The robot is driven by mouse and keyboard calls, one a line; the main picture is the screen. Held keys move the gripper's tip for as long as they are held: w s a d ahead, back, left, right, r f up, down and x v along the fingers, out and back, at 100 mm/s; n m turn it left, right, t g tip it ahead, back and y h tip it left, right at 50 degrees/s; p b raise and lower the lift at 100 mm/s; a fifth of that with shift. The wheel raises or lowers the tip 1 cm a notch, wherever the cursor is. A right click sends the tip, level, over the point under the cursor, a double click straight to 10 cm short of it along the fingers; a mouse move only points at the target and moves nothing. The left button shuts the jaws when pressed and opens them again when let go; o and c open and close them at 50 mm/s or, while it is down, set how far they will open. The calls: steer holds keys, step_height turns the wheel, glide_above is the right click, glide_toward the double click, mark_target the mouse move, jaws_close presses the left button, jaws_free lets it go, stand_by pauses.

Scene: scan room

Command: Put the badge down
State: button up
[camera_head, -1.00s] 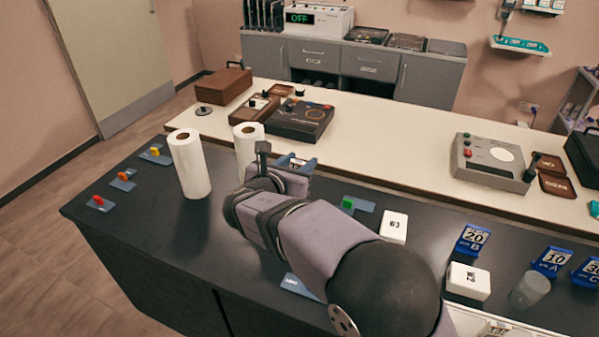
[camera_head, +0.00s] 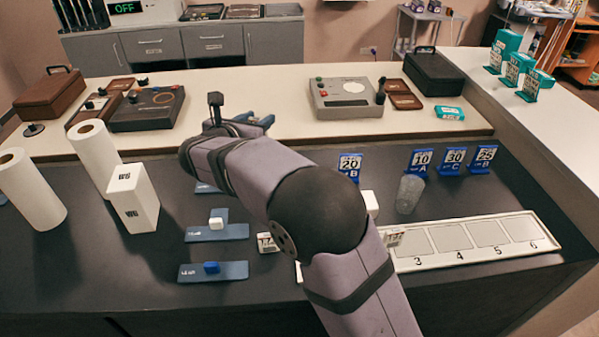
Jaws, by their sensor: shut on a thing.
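My gripper (camera_head: 256,119) is at the end of my arm, over the far side of the dark counter (camera_head: 330,150), near the pale bench behind it. Its blue-grey fingers show only in part past my wrist. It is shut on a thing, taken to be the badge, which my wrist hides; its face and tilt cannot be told.
A white box (camera_head: 133,198), paper rolls (camera_head: 33,190) and blue plates (camera_head: 215,271) are on the left.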

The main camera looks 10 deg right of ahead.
steer(key=w+d+m+g+h+b, duration=0.1)
steer(key=w+d+b, duration=0.15)
steer(key=d, duration=0.95)
steer(key=w+d+m+h+b, duration=0.15)
steer(key=d+b, duration=0.25)
steer(key=d, duration=0.8)
steer(key=w+a+f+n+t+y, duration=0.1)
steer(key=a+f+n+y, duration=0.1)
steer(key=a+n+y, duration=0.3)
steer(key=w+a+f+n+t+y, duration=0.1)
steer(key=w+a+f+n+y, duration=0.15)
steer(key=a, duration=0.55)
steer(key=shift+m+y, duration=0.3)
steer(key=shift+y, duration=0.1)
steer(key=shift+s+f+b, duration=0.15)
steer(key=shift+f+b, duration=0.75)
steer(key=shift+f, duration=0.75)
steer(key=shift+s+f+b, duration=0.15)
steer(key=shift+f+b, duration=0.8)
steer(key=shift+f, duration=0.7)
steer(key=shift+s+f+b, duration=0.15)
steer(key=shift+f+b, duration=0.75)
steer(key=shift+f, duration=0.75)
steer(key=shift+f, duration=0.2)
steer(key=o, duration=1.1)
steer(key=shift+r, duration=0.15)
